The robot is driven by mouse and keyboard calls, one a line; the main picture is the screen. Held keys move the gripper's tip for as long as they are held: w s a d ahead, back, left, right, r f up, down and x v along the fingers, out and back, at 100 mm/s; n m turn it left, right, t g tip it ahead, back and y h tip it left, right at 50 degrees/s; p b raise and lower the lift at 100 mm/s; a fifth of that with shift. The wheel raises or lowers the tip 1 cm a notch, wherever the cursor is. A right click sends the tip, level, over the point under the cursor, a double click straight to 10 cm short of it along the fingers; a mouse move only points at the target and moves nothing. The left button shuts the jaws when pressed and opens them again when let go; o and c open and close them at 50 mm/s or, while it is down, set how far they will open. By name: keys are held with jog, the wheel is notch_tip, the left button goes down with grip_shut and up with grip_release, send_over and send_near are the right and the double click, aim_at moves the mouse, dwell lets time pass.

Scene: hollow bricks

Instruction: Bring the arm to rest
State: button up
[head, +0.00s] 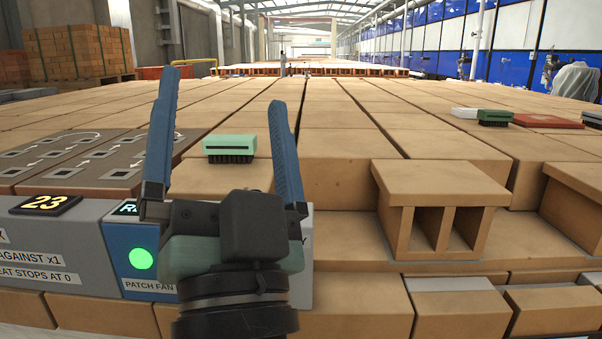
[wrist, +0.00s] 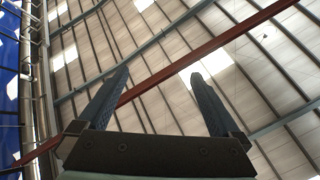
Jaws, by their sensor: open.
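My gripper (head: 228,90) shows in the head view, in front of the rows of bricks, with its two blue fingers pointing up. The fingers stand wide apart with nothing between them.
A green brush (head: 230,148) lies on the bricks just behind my gripper. A hollow brick (head: 437,178) stands at the right. A panel with a "23" display (head: 45,205) and a green light (head: 141,258) is at the left. Several small items lie far right.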

jog(key=s+d+r+n+t+h+p, duration=0.1)
jog(key=s+d+r+n+h+p, duration=0.15)
jog(key=r, duration=0.35)
jog(key=s+d+r+n+t+h+p, duration=0.1)
jog(key=s+d+r+h, duration=0.2)
jog(key=r, duration=0.2)
notch_tip(320, 180, up, 36)
jog(key=p, duration=3.5)
jog(key=shift+w+f+y, duration=0.15)
jog(key=shift+w+y, duration=0.15)
jog(key=shift+y, duration=0.15)
